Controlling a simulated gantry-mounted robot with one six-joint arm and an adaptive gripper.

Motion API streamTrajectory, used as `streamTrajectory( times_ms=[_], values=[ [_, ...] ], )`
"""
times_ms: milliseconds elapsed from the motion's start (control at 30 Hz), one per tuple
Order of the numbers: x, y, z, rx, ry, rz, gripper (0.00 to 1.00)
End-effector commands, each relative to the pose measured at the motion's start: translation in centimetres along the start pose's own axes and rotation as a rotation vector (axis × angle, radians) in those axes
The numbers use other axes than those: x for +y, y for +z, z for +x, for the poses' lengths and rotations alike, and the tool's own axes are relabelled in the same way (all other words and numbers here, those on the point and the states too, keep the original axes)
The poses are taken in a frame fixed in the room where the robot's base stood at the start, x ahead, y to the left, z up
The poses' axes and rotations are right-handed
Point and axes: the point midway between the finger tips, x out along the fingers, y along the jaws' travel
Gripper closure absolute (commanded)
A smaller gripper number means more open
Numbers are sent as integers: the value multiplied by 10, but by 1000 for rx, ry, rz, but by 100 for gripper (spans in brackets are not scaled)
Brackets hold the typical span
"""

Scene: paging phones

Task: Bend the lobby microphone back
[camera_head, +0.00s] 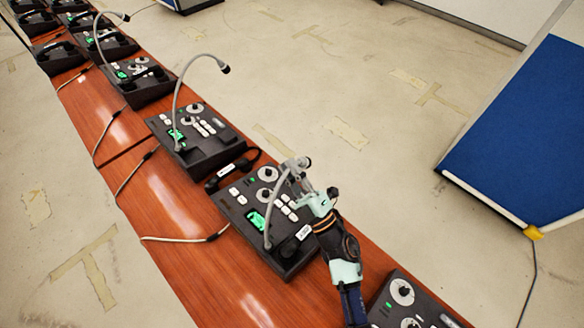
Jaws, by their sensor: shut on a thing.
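A black paging console (281,262) with a green-lit screen, white buttons and round dials sits on the wooden desk. A grey gooseneck microphone (268,222) rises from it and curves up to my gripper (297,170). My gripper is shut on the microphone's upper end and hides its tip. My arm comes in from the lower right, over the console's right side. The small white label on the console is too small to read, so I cannot confirm which one is the lobby's.
The neighbouring console (200,140) has its own tall gooseneck (178,92), arched to the right. A black handset (232,169) lies between the two. Several more consoles stand up-left, and another (405,303) lower right. Cables (180,239) lie along the desk's left side. A blue panel (525,130) stands right.

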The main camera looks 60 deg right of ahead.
Motion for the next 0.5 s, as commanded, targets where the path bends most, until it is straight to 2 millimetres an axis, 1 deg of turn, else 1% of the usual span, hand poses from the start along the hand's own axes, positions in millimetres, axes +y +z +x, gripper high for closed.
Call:
streamTrajectory(
  times_ms=[33,100,200,500],
  values=[
    [1,-2,1,6,2,-1,86],
    [1,-1,1,5,2,-1,74],
    [1,-1,1,4,2,0,61],
    [0,0,-2,1,1,0,61]
  ],
)
